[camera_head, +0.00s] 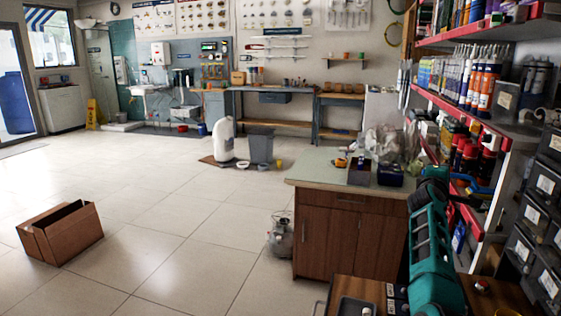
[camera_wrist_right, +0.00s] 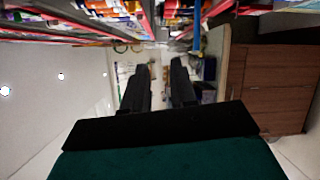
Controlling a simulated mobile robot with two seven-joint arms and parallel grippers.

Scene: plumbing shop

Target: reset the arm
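My right arm (camera_head: 432,255) is teal and rises at the lower right of the head view, in front of the wooden counter and close to the shelves. My left arm and left gripper are in neither view.
Loaded shelves with red edges (camera_head: 474,125) stand close on the right, beside grey drawers (camera_head: 545,185). A wooden counter (camera_head: 335,235) stands ahead. An open cardboard box (camera_head: 62,235) lies on the left floor.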

